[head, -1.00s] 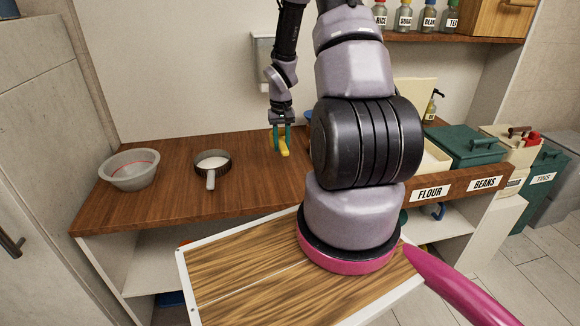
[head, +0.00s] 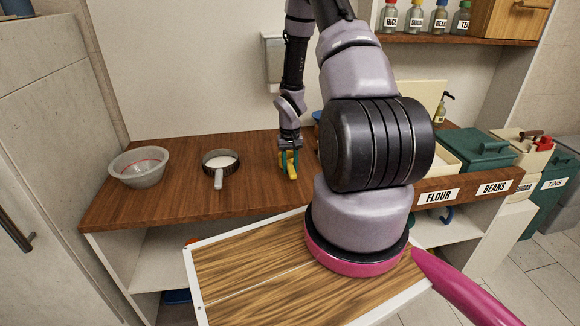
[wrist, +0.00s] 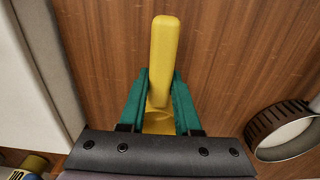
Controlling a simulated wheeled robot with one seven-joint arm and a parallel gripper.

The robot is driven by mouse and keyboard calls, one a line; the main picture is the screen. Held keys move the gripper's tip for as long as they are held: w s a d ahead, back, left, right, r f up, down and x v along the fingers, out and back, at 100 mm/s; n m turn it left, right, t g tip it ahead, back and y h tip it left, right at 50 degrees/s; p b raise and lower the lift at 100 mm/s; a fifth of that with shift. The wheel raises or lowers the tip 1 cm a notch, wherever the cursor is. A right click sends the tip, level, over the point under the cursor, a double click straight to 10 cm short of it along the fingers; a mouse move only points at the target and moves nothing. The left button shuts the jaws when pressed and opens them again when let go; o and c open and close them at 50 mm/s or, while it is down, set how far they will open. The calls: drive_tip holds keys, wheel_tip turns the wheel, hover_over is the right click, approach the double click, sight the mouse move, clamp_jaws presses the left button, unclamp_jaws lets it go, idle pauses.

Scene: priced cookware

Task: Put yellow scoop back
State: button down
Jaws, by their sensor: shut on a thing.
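The yellow scoop (head: 291,170) is held at the end of my arm, over the wooden counter (head: 257,199). In the wrist view the scoop's handle (wrist: 164,50) sticks out past the green fingers. My gripper (head: 288,162) is shut on it; in the wrist view the two green fingertips (wrist: 160,88) press on both sides of the scoop. Part of the scoop lies between the fingers, and its lower end is cut off by the dark gripper body. I cannot tell whether the scoop touches the counter.
A pan with white contents (head: 221,164) and a grey bowl (head: 137,168) with a red line stand left of the gripper. The counter's front middle is clear.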

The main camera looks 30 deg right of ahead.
drive_tip(key=c, duration=0.6)
unclamp_jaws()
wheel_tip(320, 180, up, 13)
wheel_tip(320, 180, up, 10)
drive_tip(key=t, duration=0.1)
hover_over(290, 165)
drive_tip(key=a, duration=0.2)
drive_tip(key=s+a+r+t, duration=0.1)
drive_tip(key=s+a+r, duration=0.1)
drive_tip(key=r, duration=0.4)
drive_tip(key=s+a+r+t, duration=0.1)
drive_tip(key=s+a+r, duration=0.15)
drive_tip(key=r, duration=0.35)
drive_tip(key=s+a+r+m+t+y, duration=0.1)
drive_tip(key=s+a+r+t, duration=0.3)
drive_tip(key=s+r, duration=0.9)
drive_tip(key=s+a+y, duration=0.1)
drive_tip(key=s+a, duration=0.2)
drive_tip(key=shift+s+a+r, duration=0.15)
drive_tip(key=shift+s+r, duration=0.05)
drive_tip(key=shift+s, duration=0.05)
